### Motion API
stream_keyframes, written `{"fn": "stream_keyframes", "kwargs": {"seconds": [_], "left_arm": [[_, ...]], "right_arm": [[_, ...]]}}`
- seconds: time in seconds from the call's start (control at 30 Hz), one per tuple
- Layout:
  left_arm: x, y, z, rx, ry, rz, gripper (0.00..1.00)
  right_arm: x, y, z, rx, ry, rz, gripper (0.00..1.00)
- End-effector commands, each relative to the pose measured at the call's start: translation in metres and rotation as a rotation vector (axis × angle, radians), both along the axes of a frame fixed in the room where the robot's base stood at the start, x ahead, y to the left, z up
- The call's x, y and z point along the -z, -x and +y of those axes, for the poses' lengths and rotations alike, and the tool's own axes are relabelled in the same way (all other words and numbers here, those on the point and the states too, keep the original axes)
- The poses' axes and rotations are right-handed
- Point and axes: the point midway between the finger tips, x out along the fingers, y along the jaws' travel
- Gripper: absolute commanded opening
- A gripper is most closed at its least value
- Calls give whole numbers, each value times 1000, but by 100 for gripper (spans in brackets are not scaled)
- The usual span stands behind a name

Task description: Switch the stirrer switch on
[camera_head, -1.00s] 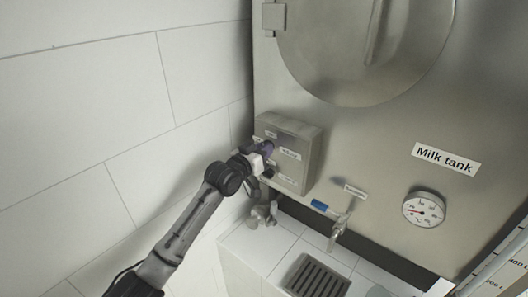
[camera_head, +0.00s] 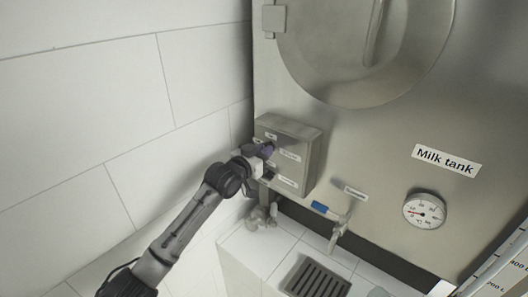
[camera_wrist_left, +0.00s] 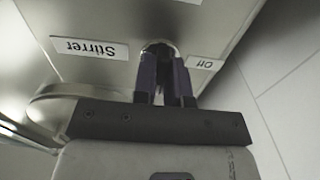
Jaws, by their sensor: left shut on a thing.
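The stirrer switch (camera_wrist_left: 160,46) is a small knob on the front of a grey metal control box (camera_head: 312,148). In the left wrist view, a "Stirrer" label (camera_wrist_left: 90,47) and an "Off" label (camera_wrist_left: 205,63) lie on either side of it, both upside down. My left gripper (camera_head: 268,150) is at the front of the box in the head view. Its dark purple fingers (camera_wrist_left: 166,72) are shut on the switch in the wrist view. They hide most of the switch, so I cannot tell its setting. My right gripper is not in view.
The box is fixed to the steel milk tank (camera_head: 370,140), close to the white tiled wall (camera_head: 90,90) on the left.

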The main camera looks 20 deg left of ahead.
Motion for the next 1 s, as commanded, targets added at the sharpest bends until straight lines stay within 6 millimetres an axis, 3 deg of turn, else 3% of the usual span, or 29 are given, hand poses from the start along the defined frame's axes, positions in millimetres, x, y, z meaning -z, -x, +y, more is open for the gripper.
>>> {"fn": "stream_keyframes", "kwargs": {"seconds": [0.27,0.63,0.77,1.0], "left_arm": [[0,0,0,0,-3,-1,38],[1,5,2,0,-1,0,38],[2,19,7,0,-3,-1,38],[3,60,21,0,-5,-2,38]], "right_arm": [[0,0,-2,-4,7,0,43],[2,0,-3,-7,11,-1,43],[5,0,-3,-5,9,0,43],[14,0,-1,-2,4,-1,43]]}}
